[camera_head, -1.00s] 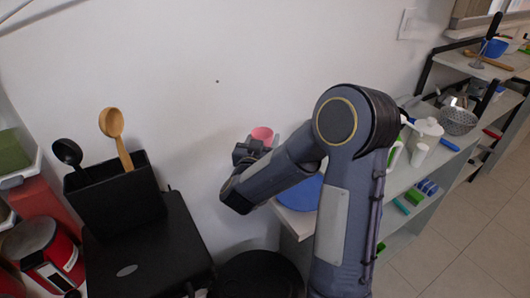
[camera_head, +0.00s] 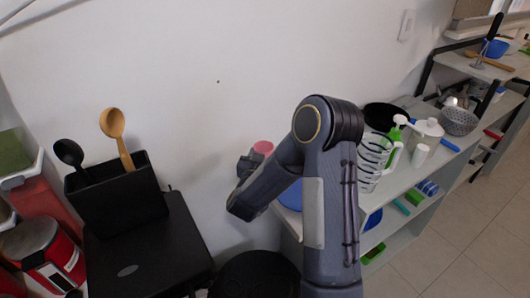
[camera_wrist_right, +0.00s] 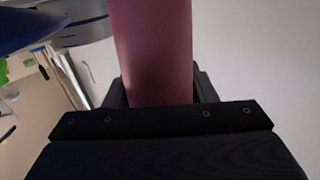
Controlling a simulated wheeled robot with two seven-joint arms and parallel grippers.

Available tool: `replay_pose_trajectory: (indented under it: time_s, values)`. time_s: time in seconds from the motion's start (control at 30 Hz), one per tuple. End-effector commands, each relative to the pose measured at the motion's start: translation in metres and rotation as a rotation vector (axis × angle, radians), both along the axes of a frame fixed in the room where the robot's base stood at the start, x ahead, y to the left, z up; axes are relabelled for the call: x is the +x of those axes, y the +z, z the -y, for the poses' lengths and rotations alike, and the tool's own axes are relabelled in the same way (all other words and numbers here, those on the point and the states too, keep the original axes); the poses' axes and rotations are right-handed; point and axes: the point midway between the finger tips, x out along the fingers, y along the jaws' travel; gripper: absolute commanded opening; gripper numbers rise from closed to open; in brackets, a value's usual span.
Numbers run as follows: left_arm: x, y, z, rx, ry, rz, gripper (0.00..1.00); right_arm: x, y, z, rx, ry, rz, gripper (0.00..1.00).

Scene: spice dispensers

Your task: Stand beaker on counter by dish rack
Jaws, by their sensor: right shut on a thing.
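A pink beaker (camera_head: 263,147) shows near the wall in the head view, its lower part hidden by my right gripper (camera_head: 248,163). In the right wrist view the beaker (camera_wrist_right: 152,45) is a tall pink cylinder between the fingers, and the gripper is shut on it. I cannot tell whether the beaker's base touches anything. My left gripper is not in view.
A blue round item (camera_head: 291,196) lies on the counter's left end, partly behind my arm. A dark pan (camera_head: 384,115), a green-topped bottle (camera_head: 396,131) and a white pot (camera_head: 427,133) stand around the rack. A black utensil box (camera_head: 115,190) is at left.

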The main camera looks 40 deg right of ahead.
Motion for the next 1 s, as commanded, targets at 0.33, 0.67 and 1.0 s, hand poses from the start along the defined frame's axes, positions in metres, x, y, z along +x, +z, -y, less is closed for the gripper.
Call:
replay_pose_trajectory:
  time_s: [0.33,0.67,1.0]
  values:
    - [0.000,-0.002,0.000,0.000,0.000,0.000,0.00,0.000,-0.002,0.000,0.001,0.000,-0.001,0.73]
    - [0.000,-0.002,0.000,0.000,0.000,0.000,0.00,-0.005,0.000,-0.009,0.002,0.005,-0.001,0.73]
    - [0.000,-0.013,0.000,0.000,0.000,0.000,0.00,-0.039,0.000,-0.052,0.000,0.003,0.000,0.73]
